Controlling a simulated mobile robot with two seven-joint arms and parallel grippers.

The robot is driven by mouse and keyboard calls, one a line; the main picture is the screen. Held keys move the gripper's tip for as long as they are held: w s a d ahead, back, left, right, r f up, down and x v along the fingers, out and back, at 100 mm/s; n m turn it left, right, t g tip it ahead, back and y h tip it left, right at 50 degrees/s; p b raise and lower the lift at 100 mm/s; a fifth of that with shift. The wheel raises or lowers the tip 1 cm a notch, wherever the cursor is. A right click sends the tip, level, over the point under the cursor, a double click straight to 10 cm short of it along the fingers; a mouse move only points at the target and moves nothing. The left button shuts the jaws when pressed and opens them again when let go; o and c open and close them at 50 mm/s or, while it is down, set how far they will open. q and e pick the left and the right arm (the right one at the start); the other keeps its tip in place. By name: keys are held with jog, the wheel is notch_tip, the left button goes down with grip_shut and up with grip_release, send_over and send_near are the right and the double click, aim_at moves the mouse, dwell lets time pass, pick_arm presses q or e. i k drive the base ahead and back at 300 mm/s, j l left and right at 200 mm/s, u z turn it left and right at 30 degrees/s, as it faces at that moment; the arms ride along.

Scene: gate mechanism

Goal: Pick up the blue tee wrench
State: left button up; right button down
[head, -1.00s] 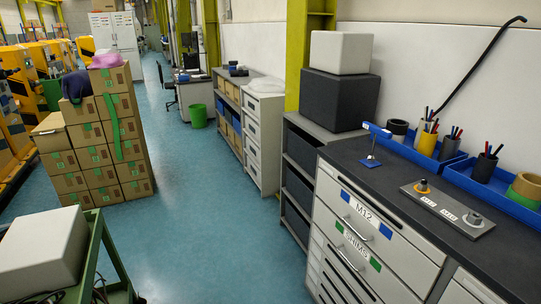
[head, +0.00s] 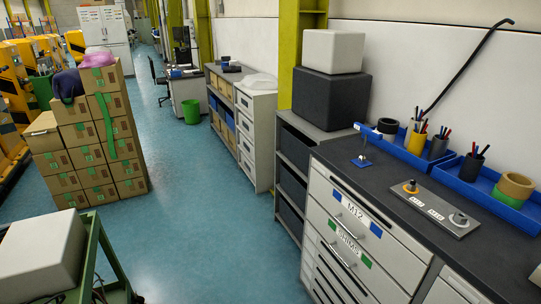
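The blue tee wrench (head: 361,129) appears to stand upright on the dark worktop (head: 338,150), near its far left end. Its blue crossbar is on top, with a thin stem below, over a small blue square base (head: 362,162). The crossbar overlaps the end of a blue tray in the picture, so its outline is hard to separate. Neither of my grippers is in the head view, and nothing is seen touching the wrench.
On the worktop are a grey plate with two fittings (head: 436,210) and blue trays (head: 413,155) with pen cups and tape rolls. Drawers (head: 345,232) stand below. Stacked cartons (head: 95,150) and a green cart (head: 98,240) stand left. Blue floor between is clear.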

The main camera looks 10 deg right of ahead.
aim_at(378, 136)
jog(key=i+j+z, duration=0.1)
jog(key=z, duration=0.25)
jog(key=i+j+z, duration=0.25)
jog(key=z, duration=0.15)
jog(key=i+j+z, duration=0.35)
jog(key=k+l, duration=0.1)
